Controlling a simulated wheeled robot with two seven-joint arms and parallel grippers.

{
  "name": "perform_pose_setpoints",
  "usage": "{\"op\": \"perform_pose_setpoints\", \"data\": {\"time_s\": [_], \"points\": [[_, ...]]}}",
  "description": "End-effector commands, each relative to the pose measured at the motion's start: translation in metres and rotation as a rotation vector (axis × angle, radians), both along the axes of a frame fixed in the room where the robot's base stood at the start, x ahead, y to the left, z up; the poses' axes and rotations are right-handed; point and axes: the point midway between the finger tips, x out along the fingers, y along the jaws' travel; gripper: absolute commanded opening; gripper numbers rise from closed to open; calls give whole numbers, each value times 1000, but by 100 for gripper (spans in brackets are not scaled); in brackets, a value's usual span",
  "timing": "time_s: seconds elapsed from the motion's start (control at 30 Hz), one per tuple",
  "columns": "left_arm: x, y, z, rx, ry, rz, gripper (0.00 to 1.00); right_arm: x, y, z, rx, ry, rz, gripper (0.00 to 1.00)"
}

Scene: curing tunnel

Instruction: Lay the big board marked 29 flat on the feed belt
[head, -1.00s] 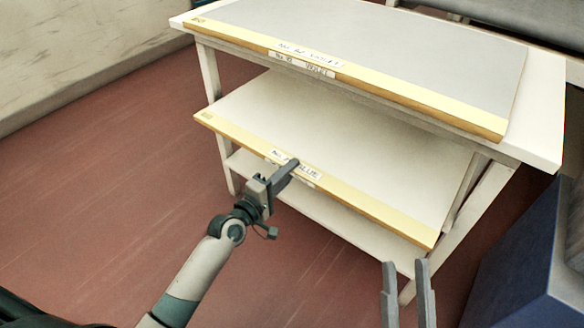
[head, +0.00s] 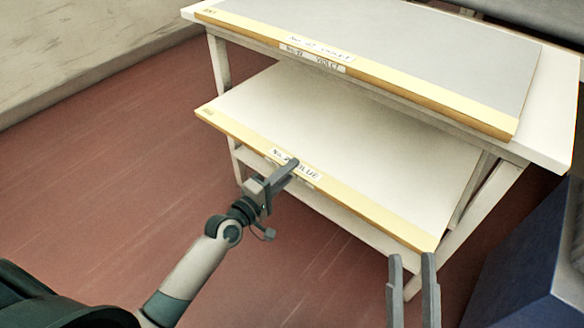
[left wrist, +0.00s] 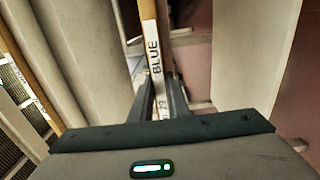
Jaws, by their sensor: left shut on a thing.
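A big pale board (head: 350,135) with a yellow front edge lies on the lower shelf of a white rack. Its front edge juts out. My left gripper (head: 290,165) is shut on this front edge at the label. In the left wrist view the edge strip (left wrist: 152,45) runs down between the fingers. My right gripper (head: 412,262) is at the bottom right, fingers apart and empty, in front of the rack. The feed belt cannot be made out for sure.
A second large grey board (head: 400,45) with a yellow edge lies on the white rack's top (head: 552,110); its label is unclear. A dark blue block (head: 525,245) stands close at the right. Red floor (head: 110,160) is free at the left.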

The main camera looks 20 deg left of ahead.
Motion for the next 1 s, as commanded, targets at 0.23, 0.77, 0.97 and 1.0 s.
{"op": "perform_pose_setpoints", "data": {"time_s": [0.23,0.77,0.97,1.0], "points": [[-7,3,7,-3,-13,2,0,0,0,2,0,0,0,31],[-24,10,8,-3,-14,3,0,0,0,5,0,0,0,31],[-31,12,8,-3,-13,2,0,0,0,6,0,0,0,31],[-32,12,8,-3,-13,2,0,0,0,6,0,0,0,31]]}}
